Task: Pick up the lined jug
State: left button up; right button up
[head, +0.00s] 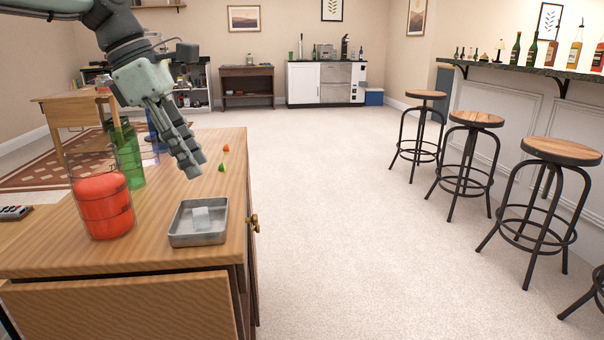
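A clear jug with red contents (103,208) and dark horizontal lines around it stands upright at the left of the wooden cabinet top (150,258). It looks like the lined jug. A green bottle-like vessel (128,160) stands just behind it, with something blue partly hidden further back. My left gripper (188,160) reaches in from the upper left and points down above the cabinet top, right of the jug and apart from it. Its fingers overlap in this view, so their opening is unclear. My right gripper is out of view.
A metal tray (181,238) holding a clear block lies right of the jug. Small orange (226,148) and green (221,167) pieces lie near the right edge. A dark remote-like object (15,212) is at far left. Bar stools (562,152) stand right; the floor between is clear.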

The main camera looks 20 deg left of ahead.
aim_at(100, 190)
jog(key=k+j, duration=0.1)
jog(key=j, duration=0.2)
jog(key=k+j+u, duration=0.1)
jog(key=j, duration=0.2)
jog(key=k+j, duration=0.1)
jog(key=j, duration=0.25)
jog(key=i+j+z, duration=0.15)
jog(key=i+j, duration=0.2)
jog(key=j, duration=0.1)
